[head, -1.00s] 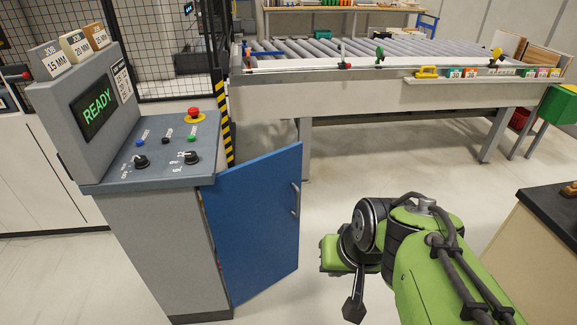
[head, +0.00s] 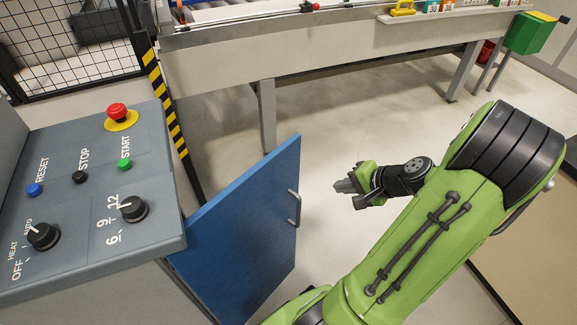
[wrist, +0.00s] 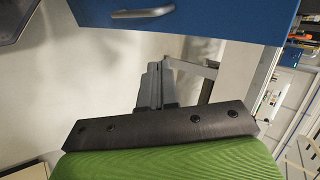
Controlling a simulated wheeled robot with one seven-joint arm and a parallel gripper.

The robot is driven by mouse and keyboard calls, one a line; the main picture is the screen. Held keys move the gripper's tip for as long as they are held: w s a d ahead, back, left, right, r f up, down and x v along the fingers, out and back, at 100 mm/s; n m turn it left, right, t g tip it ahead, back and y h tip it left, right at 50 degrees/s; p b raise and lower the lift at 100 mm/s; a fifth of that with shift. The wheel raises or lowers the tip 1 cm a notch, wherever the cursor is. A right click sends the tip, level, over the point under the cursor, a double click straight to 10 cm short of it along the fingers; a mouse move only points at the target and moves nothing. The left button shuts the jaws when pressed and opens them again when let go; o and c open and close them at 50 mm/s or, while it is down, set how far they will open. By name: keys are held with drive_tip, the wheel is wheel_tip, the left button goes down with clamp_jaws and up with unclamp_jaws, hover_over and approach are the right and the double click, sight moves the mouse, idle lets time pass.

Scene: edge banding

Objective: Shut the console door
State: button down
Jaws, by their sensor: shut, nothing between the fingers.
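The blue console door (head: 238,235) stands open, swung out from the right side of the grey console (head: 90,190). Its metal handle (head: 293,208) is on the outer face near the free edge. My gripper (head: 346,187) is shut and empty, to the right of the door and apart from it in the head view. In the wrist view my closed fingers (wrist: 155,85) point toward the door (wrist: 210,18), whose handle (wrist: 143,12) shows at the top. The console's inside is hidden behind the door.
The console top carries a red emergency button (head: 117,112), knobs and small buttons. A roller conveyor (head: 330,55) stands behind, its leg (head: 267,115) beyond the door. A yellow-black striped post (head: 165,105) is close to the console. Open floor lies right of the door.

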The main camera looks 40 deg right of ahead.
drive_tip(key=w+r+b+x, duration=0.2)
drive_tip(key=b+x, duration=0.2)
drive_tip(key=x, duration=0.8)
drive_tip(key=shift+w+f+b, duration=0.15)
drive_tip(key=shift+w+b, duration=0.15)
drive_tip(key=shift+b, duration=0.1)
drive_tip(key=shift+w+a, duration=0.1)
